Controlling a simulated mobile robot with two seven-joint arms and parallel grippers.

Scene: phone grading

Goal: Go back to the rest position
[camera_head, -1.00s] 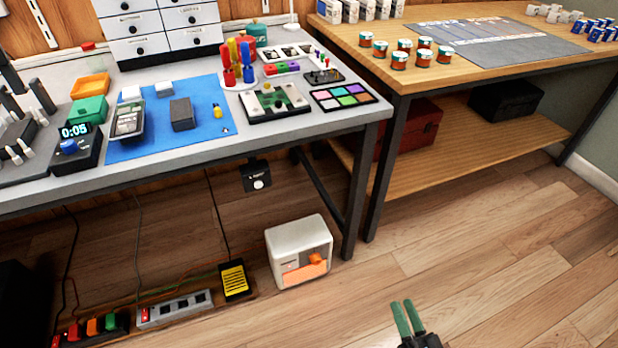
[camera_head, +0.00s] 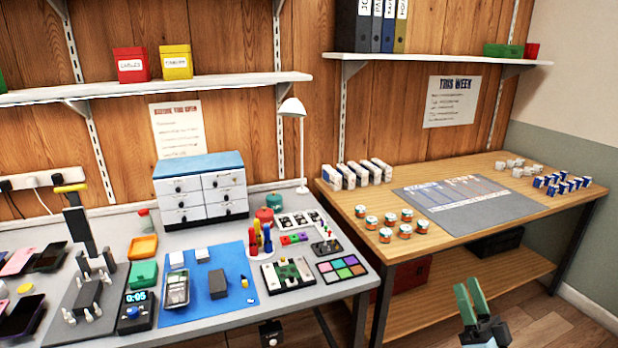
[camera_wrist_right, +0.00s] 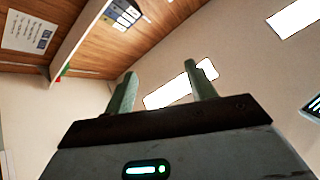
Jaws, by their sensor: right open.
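My right gripper (camera_head: 470,302) stands at the lower right of the head view, in front of the wooden table, with its green fingers pointing up. In the right wrist view its two green fingers (camera_wrist_right: 160,92) are apart with nothing between them, so it is open and empty. My left gripper is not in the head view.
A grey workbench (camera_head: 245,332) with a blue mat (camera_head: 205,312), a drawer cabinet (camera_head: 200,188) and a lamp (camera_head: 292,108) fills the left. A wooden table (camera_head: 440,245) with jars and small boxes stands at right. Shelves (camera_head: 430,60) hang above. Floor (camera_head: 540,325) shows at lower right.

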